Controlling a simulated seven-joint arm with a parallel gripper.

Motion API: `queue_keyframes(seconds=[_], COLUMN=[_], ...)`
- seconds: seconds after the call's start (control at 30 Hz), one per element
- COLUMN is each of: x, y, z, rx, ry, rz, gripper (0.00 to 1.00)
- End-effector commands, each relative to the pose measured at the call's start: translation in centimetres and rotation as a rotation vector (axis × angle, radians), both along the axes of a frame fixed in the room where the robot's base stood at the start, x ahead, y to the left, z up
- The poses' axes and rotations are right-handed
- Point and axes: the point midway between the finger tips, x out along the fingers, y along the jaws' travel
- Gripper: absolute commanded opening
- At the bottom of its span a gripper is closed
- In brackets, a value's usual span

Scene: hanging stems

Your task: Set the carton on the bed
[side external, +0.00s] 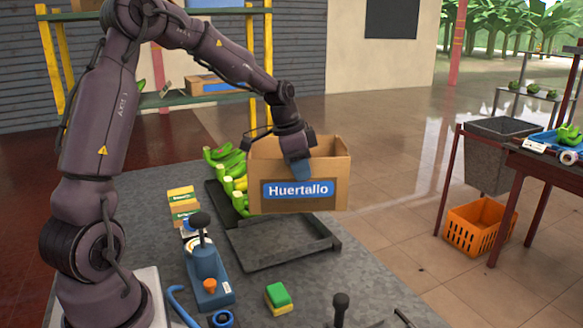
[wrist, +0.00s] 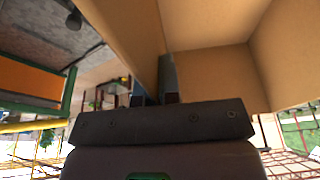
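The open-topped cardboard carton (side external: 328,203) with a blue "Huertallo" label hangs roughly upright in the side external view. My gripper (side external: 297,165) is at its top edge, with a blue-grey finger over the front wall. In the wrist view, a carton wall (wrist: 130,28) runs between the fingers of my gripper (wrist: 158,80), which looks shut on it. A low dark metal bed (side external: 290,258) with a raised rim lies on the grey table below the carton. The carton appears above the bed, apart from it, and hides its back part.
Green bananas (side external: 228,165) lie in a dark tray left of the carton. A blue hand tool (side external: 208,275), small seed boxes (side external: 183,205) and a green-yellow sponge (side external: 278,297) are on the table. An orange crate (side external: 478,225) is on the floor at right.

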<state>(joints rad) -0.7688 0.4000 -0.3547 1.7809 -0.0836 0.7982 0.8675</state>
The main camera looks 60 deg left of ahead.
Motion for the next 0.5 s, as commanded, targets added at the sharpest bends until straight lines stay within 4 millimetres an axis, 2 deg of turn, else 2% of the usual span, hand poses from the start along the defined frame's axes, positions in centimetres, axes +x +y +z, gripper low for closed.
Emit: queue_keyframes(seconds=[0.17,0.27,0.5], x=[0.8,1.1,0.5], y=[-4.6,-7.9,-16.3], z=[-0.7,-0.9,-0.9], rx=[-0.005,-0.006,-0.006], ry=[-0.001,-0.002,-0.002], rz=[-0.413,-0.735,-1.621], gripper=[0.0,0.0,0.0])
